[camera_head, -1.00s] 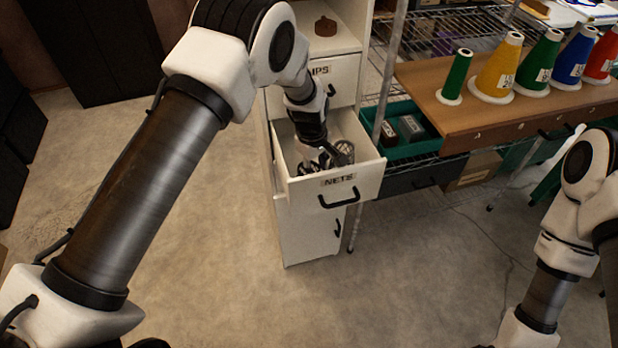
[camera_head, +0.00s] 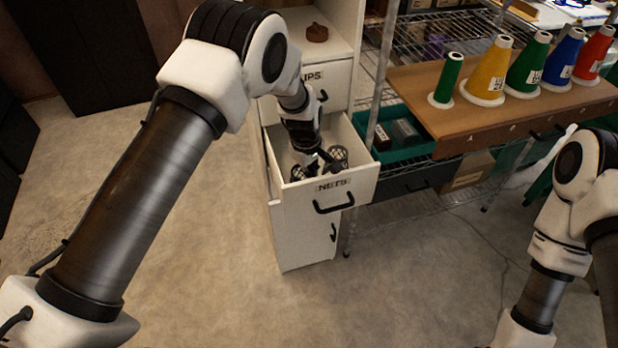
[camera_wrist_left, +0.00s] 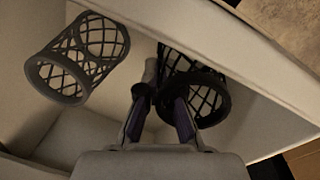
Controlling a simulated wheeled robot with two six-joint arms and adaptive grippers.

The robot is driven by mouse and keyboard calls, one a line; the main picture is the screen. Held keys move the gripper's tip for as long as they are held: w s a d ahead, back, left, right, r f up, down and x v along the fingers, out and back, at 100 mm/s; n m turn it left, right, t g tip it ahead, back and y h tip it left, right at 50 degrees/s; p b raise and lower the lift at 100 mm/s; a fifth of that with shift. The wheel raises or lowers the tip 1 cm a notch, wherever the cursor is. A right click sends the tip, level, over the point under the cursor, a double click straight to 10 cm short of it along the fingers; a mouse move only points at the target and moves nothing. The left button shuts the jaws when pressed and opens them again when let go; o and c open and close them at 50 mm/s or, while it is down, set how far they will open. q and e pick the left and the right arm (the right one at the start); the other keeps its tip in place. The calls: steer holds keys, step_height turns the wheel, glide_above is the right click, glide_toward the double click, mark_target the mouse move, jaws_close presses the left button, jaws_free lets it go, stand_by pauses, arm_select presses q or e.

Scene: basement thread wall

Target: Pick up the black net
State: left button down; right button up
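The open drawer labelled NETS (camera_head: 347,192) holds two mesh cylinders. The black net (camera_wrist_left: 212,92) is on the right in the left wrist view. My right gripper is out of frame.
The drawer walls rise close around my left gripper. The cabinet top (camera_head: 300,35) is above, and a wire shelf with a green bin (camera_head: 412,142) stands to the right. A wooden board (camera_head: 470,115) holds several coloured thread cones. The floor in front is clear.

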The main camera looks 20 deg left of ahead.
arm_select(q)
step_height(320, 180, up, 17)
steer(key=b, duration=0.3)
steer(key=shift+r, duration=0.15)
steer(key=shift+s, duration=0.1)
